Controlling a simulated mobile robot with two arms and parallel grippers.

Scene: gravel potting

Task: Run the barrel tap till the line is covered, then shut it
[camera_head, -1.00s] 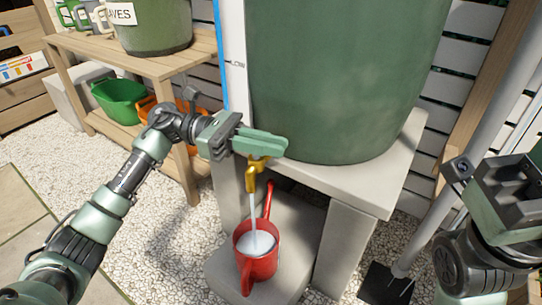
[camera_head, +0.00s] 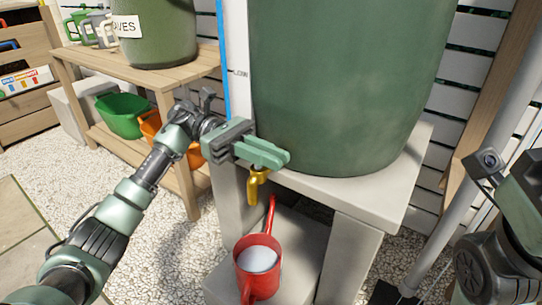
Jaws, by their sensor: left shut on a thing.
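The green barrel (camera_head: 345,80) stands on a pale stone stand with its yellow tap (camera_head: 257,188) low at the front. My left gripper (camera_head: 266,154) is shut on the top of the tap, and its fingers hide the handle. No water runs from the spout. A red watering can (camera_head: 257,276) stands below the tap, with pale water (camera_head: 258,258) inside. I cannot make out a line inside the can. My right gripper (camera_head: 522,192) is partly in view at the right edge, away from the tap; its fingertips cannot be made out.
A wooden bench (camera_head: 150,68) at left holds a labelled green container (camera_head: 155,30), with green (camera_head: 122,115) and orange tubs below. A grey pole leans at the right. Gravel is open at front left.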

